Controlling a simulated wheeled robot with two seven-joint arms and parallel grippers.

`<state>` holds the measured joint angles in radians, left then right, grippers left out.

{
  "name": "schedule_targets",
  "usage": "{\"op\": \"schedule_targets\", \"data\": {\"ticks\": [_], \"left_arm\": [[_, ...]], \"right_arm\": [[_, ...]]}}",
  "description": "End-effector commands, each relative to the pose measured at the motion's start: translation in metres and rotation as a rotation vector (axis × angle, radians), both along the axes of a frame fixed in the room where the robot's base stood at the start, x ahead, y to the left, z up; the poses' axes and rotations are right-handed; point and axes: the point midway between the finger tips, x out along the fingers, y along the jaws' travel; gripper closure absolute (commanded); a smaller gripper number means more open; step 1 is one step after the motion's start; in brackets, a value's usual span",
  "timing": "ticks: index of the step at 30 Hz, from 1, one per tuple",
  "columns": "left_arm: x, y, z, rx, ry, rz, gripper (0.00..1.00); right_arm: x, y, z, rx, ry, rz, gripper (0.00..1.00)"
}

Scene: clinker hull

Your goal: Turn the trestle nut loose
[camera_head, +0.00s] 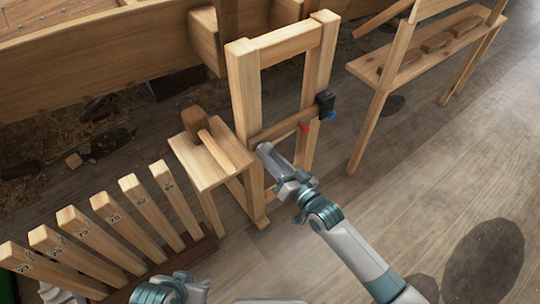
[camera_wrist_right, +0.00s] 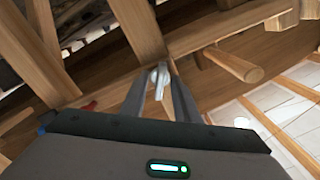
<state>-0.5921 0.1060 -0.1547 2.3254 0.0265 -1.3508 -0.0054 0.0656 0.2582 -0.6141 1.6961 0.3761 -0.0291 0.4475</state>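The trestle (camera_head: 243,88) is an upright wooden frame with two posts and a crossbar, in the middle of the head view. In the right wrist view a small grey metal nut with a tail (camera_wrist_right: 160,78) sits against the wood. My right gripper (camera_head: 265,150) is at the trestle's left post, by the crossbar's end. In the wrist view its two fingers (camera_wrist_right: 160,92) stand on either side of the nut, with gaps beside the tail; whether the tips touch it is unclear. The nut is hidden in the head view. My left wrist (camera_head: 160,291) shows at the bottom edge; its fingers are hidden.
A small wooden stool (camera_head: 205,165) with a mallet (camera_head: 208,135) on it stands left of the trestle. A rack of numbered wooden pieces (camera_head: 125,218) is at the lower left. A black clamp (camera_head: 325,102) sits on the right post. A bench (camera_head: 420,50) stands right; floor between is open.

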Motion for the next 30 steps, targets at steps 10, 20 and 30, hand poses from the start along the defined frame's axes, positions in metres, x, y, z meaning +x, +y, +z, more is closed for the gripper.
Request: {"op": "schedule_targets", "data": {"ticks": [10,20,30], "left_arm": [[0.001,0.0,0.0,0.0,-0.002,0.0,0.72],[-0.001,0.001,0.001,0.003,0.006,0.001,0.72],[-0.002,0.003,0.001,0.011,0.017,0.003,0.72]], "right_arm": [[-0.001,-0.001,0.0,0.001,0.001,0.0,0.72],[-0.025,-0.018,0.0,0.0,0.002,0.0,0.72],[-0.079,-0.057,-0.001,-0.001,0.004,0.0,0.72]]}}
